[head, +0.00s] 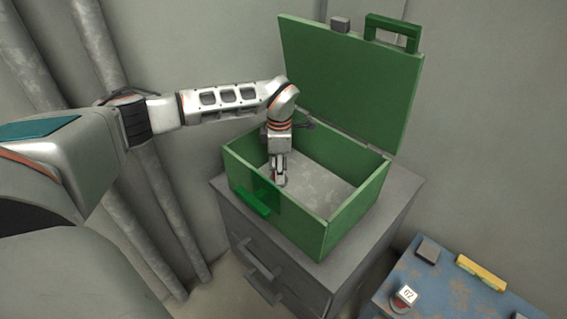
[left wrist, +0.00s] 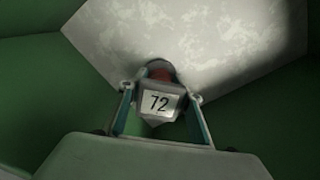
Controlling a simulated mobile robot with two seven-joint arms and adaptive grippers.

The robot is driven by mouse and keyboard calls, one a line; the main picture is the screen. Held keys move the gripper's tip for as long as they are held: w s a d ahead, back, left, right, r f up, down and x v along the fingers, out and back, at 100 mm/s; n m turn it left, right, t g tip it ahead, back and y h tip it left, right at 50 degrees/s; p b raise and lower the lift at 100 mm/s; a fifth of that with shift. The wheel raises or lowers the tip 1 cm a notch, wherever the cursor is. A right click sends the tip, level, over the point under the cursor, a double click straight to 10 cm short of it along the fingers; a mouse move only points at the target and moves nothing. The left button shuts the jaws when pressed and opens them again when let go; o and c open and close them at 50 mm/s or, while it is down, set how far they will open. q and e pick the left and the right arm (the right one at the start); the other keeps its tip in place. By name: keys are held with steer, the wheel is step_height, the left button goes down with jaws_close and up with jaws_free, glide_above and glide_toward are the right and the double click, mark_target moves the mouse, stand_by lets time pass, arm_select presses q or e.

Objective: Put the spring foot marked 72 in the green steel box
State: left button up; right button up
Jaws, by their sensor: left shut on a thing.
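The green steel box (head: 339,223) stands open on a grey drawer cabinet, its lid (head: 350,85) raised at the back. My left gripper (head: 279,178) reaches down inside the box near its left front corner. In the left wrist view my left gripper (left wrist: 158,112) is shut on the spring foot marked 72 (left wrist: 160,103), whose white label faces the camera. The pale box floor lies beyond the foot; I cannot tell whether the foot touches it. My right gripper does not show in either view.
The grey cabinet (head: 240,215) has drawer handles at its front. A worn blue table (head: 445,290) at lower right holds a spring foot marked 67 (head: 404,297), a yellow bar (head: 481,272) and a dark block (head: 427,250). The box floor to the right is clear.

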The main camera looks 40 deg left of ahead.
arm_select(q)
steer(key=shift+r, duration=0.15)
jaws_close()
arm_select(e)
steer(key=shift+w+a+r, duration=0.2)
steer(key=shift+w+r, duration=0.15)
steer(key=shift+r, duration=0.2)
arm_select(q)
steer(key=shift+f, duration=0.2)
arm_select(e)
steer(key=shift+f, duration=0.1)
